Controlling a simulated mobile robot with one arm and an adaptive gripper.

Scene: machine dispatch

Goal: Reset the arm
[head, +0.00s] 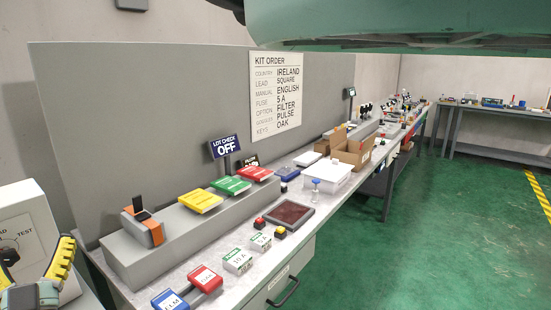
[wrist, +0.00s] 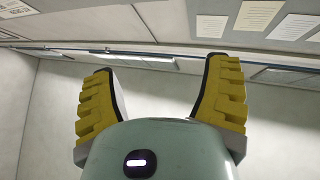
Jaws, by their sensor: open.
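My gripper (wrist: 160,95) shows in the wrist view with its two yellow ridged fingers spread wide apart and nothing between them. Behind the fingers are a pale wall and a ledge or panel edge. The rest of the arm is mostly out of view.
The bench carries yellow (head: 201,200), green (head: 230,185) and red (head: 256,173) booklets on a raised shelf, a dark tray (head: 286,214), a white box (head: 327,176) and cardboard boxes (head: 352,150). A grey partition (head: 150,130) stands behind. Green floor (head: 430,230) is clear at right.

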